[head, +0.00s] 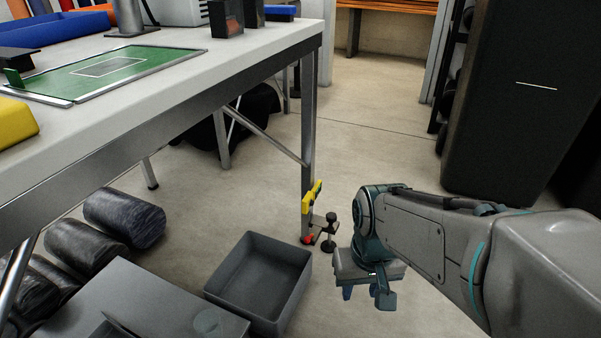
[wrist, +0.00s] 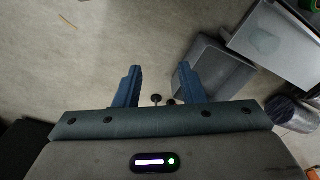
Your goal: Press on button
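I cannot pick out a clear on button in either view. A small dark box (head: 226,18) with a dim reddish face stands at the far edge of the white table (head: 170,120). My gripper (head: 366,294) hangs low over the floor, right of the grey bin and well below the tabletop. In the wrist view its two blue fingers (wrist: 160,68) stand apart with nothing held between them. A dark clamp with red and yellow parts (head: 329,232) is at the table leg, just left of my gripper. Dark knobs, probably the clamp's, show between the fingers in the wrist view (wrist: 156,99).
A grey open bin (head: 225,284) stands on the floor, also in the wrist view (wrist: 240,75). Dark rolls (head: 124,217) lie under the table. A green board (head: 150,58) lies on the tabletop. A tall black cabinet (head: 515,110) is at right. Floor beyond the leg is clear.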

